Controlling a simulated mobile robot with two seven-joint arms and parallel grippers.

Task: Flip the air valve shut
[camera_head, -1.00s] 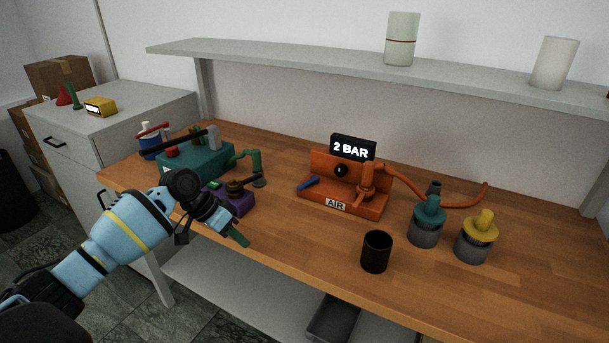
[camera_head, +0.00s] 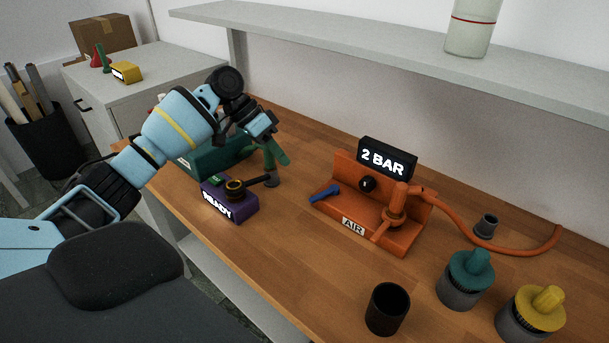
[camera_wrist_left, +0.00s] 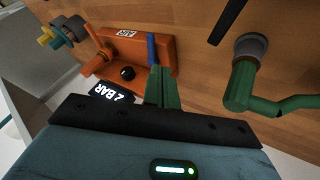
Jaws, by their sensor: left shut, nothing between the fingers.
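The orange air station (camera_head: 410,236) stands on the bench with an AIR label and a sign reading 2 BAR (camera_head: 387,159). Its blue lever (camera_head: 325,192) sticks out at the left end, lying low. My left gripper (camera_head: 280,154) is raised behind and left of the station, its green fingers shut and empty. In the left wrist view the shut fingers (camera_wrist_left: 160,90) point toward the blue lever (camera_wrist_left: 151,48) and overlap the orange station's edge (camera_wrist_left: 172,55). Whether they touch it cannot be told. My right gripper is out of view.
A purple READY box (camera_head: 230,205) with a dark handle and a teal press (camera_head: 215,158) stand to the left. A black cup (camera_head: 387,309), a teal-topped jar (camera_head: 465,278) and a yellow-topped jar (camera_head: 531,314) stand front right. An orange hose (camera_head: 500,247) runs rightward. A shelf hangs above.

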